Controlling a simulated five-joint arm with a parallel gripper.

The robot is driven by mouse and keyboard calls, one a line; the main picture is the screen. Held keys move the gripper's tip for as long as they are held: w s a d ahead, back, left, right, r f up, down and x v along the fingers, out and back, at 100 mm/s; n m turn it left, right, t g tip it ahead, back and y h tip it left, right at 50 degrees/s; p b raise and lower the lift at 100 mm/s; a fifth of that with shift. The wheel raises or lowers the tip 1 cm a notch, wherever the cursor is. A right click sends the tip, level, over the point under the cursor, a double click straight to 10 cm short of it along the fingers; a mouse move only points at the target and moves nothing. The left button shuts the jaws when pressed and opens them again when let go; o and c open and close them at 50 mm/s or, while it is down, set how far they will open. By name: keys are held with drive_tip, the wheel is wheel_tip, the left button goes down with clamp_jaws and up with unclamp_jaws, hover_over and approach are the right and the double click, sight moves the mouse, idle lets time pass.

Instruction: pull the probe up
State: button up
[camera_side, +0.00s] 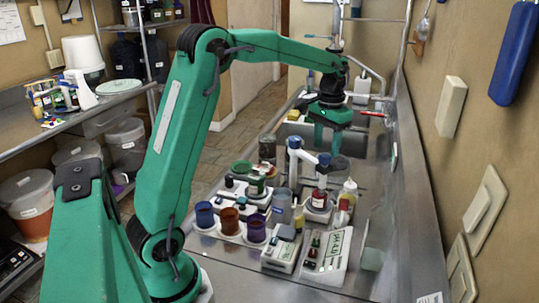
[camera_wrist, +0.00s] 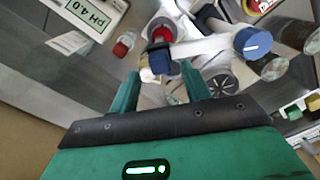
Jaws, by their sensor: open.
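My gripper (camera_side: 328,145) points down, fingers apart and empty, above the cap; in the wrist view (camera_wrist: 160,72) I cannot tell any contact.
Three cups (camera_side: 229,221), blue, brown and purple, stand in a white holder at the front left. A white labelled box (camera_side: 327,258) stands at the front. The wall (camera_side: 465,120) bounds the steel counter on the right.

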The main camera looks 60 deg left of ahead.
sight(325, 155)
drive_tip(key=shift+f, duration=1.6)
drive_tip(key=shift+c, duration=0.2)
drive_tip(key=shift+r, duration=0.1)
clamp_jaws()
